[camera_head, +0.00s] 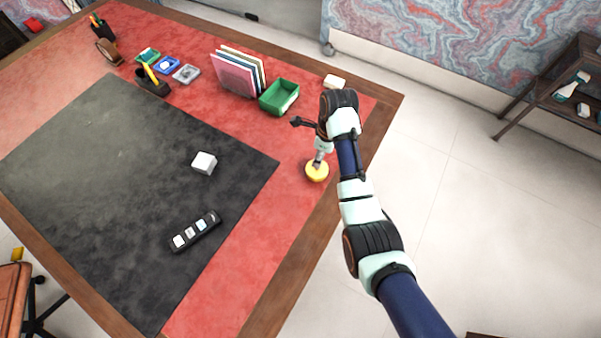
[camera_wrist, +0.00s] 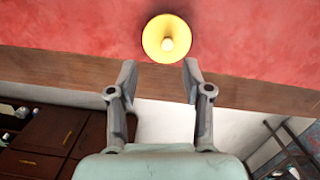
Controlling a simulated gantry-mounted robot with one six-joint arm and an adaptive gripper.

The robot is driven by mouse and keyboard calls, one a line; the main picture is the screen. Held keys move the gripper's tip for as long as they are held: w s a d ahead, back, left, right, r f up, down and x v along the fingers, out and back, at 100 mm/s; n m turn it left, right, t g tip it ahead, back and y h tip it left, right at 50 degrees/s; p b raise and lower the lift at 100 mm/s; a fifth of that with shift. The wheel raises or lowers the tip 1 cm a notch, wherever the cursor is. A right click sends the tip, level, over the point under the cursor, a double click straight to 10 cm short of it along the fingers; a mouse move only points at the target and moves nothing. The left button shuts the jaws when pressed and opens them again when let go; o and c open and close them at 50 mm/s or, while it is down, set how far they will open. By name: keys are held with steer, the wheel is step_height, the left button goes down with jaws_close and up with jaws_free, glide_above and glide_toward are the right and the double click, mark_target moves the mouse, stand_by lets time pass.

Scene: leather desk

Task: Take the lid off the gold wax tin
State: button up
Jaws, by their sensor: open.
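The gold wax tin (camera_head: 316,173) stands on the red leather near the desk's right edge. In the wrist view the tin (camera_wrist: 152,39) shows from above as a round yellow lid with a pale knob (camera_wrist: 168,44) in its middle. My gripper (camera_head: 317,160) is above the tin in the head view and hides part of its top. In the wrist view my gripper (camera_wrist: 159,68) has its two fingers wide apart, with nothing between them. The lid appears just beyond the fingertips. I cannot tell the exact height of the fingers above it.
A green tray (camera_head: 268,101), a file holder with folders (camera_head: 236,78) and a white block (camera_head: 334,82) stand behind the tin. Red leather around the tin is clear.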

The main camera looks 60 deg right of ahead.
steer(key=f+b, duration=0.1)
steer(key=f, duration=0.1)
steer(key=f+b, duration=0.1)
steer(key=f, duration=0.1)
steer(key=d+f+b, duration=0.1)
steer(key=f, duration=0.2)
steer(key=shift+w, duration=0.25)
steer(key=shift+f, duration=0.55)
steer(key=shift+w, duration=0.1)
steer(key=shift+r, duration=0.1)
jaws_close()
